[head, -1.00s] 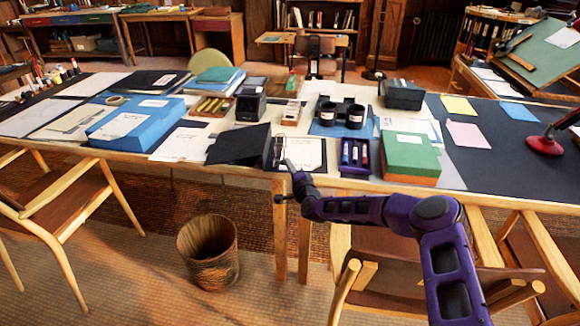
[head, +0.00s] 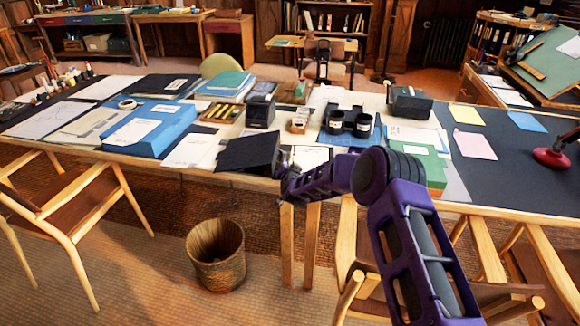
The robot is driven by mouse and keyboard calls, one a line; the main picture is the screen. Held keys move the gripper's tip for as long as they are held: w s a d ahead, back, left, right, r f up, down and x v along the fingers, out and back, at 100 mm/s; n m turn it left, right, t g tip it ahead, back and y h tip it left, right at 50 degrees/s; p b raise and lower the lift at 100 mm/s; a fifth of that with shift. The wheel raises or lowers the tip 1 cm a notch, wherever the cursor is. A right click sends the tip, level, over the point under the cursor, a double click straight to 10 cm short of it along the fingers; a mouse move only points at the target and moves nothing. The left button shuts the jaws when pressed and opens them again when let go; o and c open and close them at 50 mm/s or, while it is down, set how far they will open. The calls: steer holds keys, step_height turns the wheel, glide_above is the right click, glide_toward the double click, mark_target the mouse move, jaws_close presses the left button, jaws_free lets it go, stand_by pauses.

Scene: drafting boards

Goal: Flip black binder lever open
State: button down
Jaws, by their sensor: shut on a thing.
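The black binder (head: 247,153) lies near the front edge of the long table, its dark cover sloping up to the right. My gripper (head: 282,172) is at the binder's right end, low by the table's front edge. It is shut on a small part there, which I take to be the binder's lever. The lever itself is too small and too covered by my gripper and wrist to make out, so its angle cannot be told.
A white sheet (head: 310,155) lies right of the binder. A green box (head: 425,160) is partly behind my arm. A blue box (head: 150,128) lies left. Chairs and a wicker basket (head: 216,255) stand in front.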

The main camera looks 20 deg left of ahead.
steer(key=shift+a+r+n+h, duration=0.15)
steer(key=shift+a+n+h, duration=0.3)
steer(key=shift+n, duration=0.15)
steer(key=c, duration=1.2)
jaws_free()
steer(key=shift+c, duration=0.2)
steer(key=shift+s, duration=0.1)
steer(key=p+v, duration=0.1)
steer(key=v, duration=1.6)
steer(key=shift+d, duration=0.15)
steer(key=shift+s, duration=0.1)
